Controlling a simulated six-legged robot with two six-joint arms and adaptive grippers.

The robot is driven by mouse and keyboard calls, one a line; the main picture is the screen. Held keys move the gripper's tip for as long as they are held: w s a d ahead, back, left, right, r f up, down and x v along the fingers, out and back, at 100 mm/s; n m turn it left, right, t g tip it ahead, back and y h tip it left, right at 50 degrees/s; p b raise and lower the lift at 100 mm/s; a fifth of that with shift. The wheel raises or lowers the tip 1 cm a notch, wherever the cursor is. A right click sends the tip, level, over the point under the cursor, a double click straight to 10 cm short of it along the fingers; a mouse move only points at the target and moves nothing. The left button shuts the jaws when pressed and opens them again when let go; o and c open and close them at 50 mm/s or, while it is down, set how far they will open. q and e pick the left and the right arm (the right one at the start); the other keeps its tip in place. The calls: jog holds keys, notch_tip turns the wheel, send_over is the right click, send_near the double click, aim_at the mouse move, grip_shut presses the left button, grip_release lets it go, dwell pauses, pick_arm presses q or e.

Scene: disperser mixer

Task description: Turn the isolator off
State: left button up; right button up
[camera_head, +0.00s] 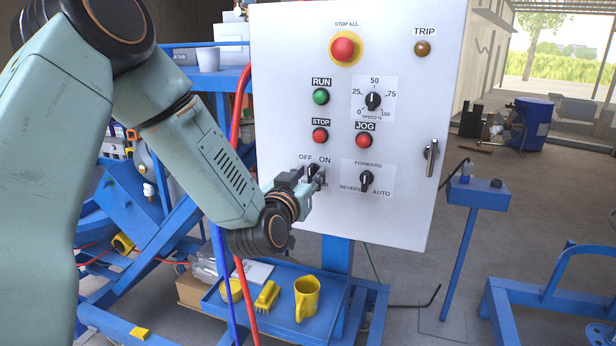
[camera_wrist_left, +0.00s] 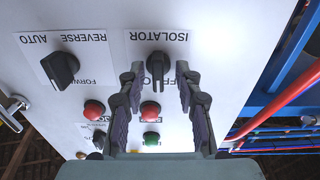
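The isolator knob (camera_wrist_left: 158,68) is a black rotary handle on the white control panel (camera_head: 285,60), under the OFF and ON labels. The wrist view is upside down and shows the knob between my left gripper's (camera_wrist_left: 160,80) two dark fingers, with a gap on each side. In the head view my left gripper (camera_head: 308,181) is at the panel's lower left and partly covers the knob (camera_head: 313,170). Its fingers are open and no grip shows. One finger hides the ON label in the wrist view, so the exact knob setting is hard to tell. My right gripper is not in view.
Just right of the isolator is the FORWARD/REVERSE/AUTO knob (camera_head: 367,181). Above are the red STOP button (camera_head: 320,135), red JOG button (camera_head: 364,140) and green RUN button (camera_head: 321,96). A red hose (camera_head: 238,110) runs left of the panel. A tray with yellow items (camera_head: 307,297) sits below.

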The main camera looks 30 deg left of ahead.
pick_arm(q)
jog(key=shift+s+d+r, duration=0.15)
jog(key=shift+c, duration=1.3)
grip_shut()
jog(key=shift+n, duration=0.3)
jog(key=n+b, duration=0.2)
jog(key=n, duration=0.1)
jog(key=shift+n, duration=0.3)
jog(key=shift+n+b, duration=0.7)
jog(key=shift+n, duration=1.1)
